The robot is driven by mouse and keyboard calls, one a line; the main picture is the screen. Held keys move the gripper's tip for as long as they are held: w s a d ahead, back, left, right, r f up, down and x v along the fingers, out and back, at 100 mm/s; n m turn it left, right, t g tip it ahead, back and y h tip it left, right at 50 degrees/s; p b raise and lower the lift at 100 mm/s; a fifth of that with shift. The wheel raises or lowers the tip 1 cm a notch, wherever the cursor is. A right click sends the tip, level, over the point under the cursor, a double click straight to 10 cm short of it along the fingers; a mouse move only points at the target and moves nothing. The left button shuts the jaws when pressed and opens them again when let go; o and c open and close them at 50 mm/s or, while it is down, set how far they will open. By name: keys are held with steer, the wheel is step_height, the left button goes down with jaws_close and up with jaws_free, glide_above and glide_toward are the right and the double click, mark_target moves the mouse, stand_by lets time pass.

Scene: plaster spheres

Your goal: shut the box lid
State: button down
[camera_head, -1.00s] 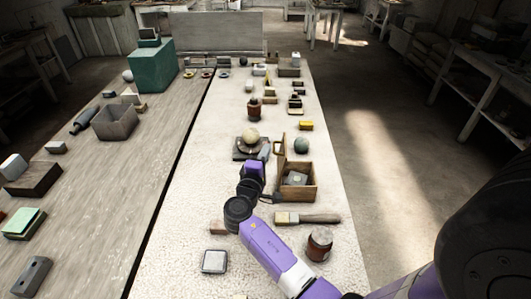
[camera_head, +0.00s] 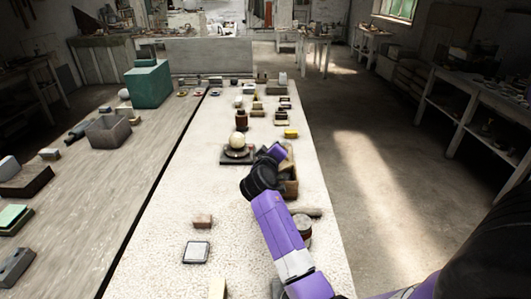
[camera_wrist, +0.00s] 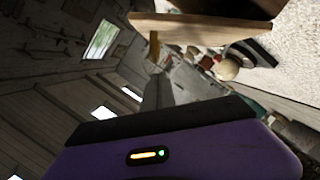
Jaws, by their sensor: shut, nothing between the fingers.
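The wooden box (camera_head: 291,188) stands on the pale tabletop, mostly hidden behind my arm in the head view. A light wooden part at its back, seemingly the raised lid (camera_head: 289,160), shows just right of my gripper. My gripper (camera_head: 278,151) is shut and empty, at the box's upper left. I cannot tell whether it touches the lid. In the wrist view a wooden board (camera_wrist: 200,29), part of the box or its lid, crosses the top close to the camera. The purple gripper body fills the bottom there.
A pale sphere (camera_head: 237,140) sits on a dark stand (camera_head: 237,155) just left of my gripper. Free tabletop lies left of my arm.

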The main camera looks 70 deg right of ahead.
mark_target(291, 158)
steer(key=s+f+m, duration=0.1)
steer(key=s+d+f+m+b, duration=0.1)
steer(key=s+f+m+t+y, duration=0.1)
steer(key=s, duration=0.1)
steer(key=shift+d+m+b, duration=0.25)
steer(key=shift+m+b, duration=0.05)
steer(key=shift+s+d+f+m, duration=0.2)
steer(key=shift+s+f+m, duration=0.15)
steer(key=shift+f+m, duration=0.15)
steer(key=shift+s+d+f+t+y+b, duration=0.1)
steer(key=shift+s+f+t+y+b, duration=0.1)
steer(key=shift+t+y+b, duration=0.15)
steer(key=shift+s+d+f, duration=0.15)
steer(key=shift+s+f, duration=0.1)
steer(key=shift+f, duration=0.25)
steer(key=shift+s+f, duration=0.1)
steer(key=p+v, duration=0.1)
steer(key=v, duration=0.7)
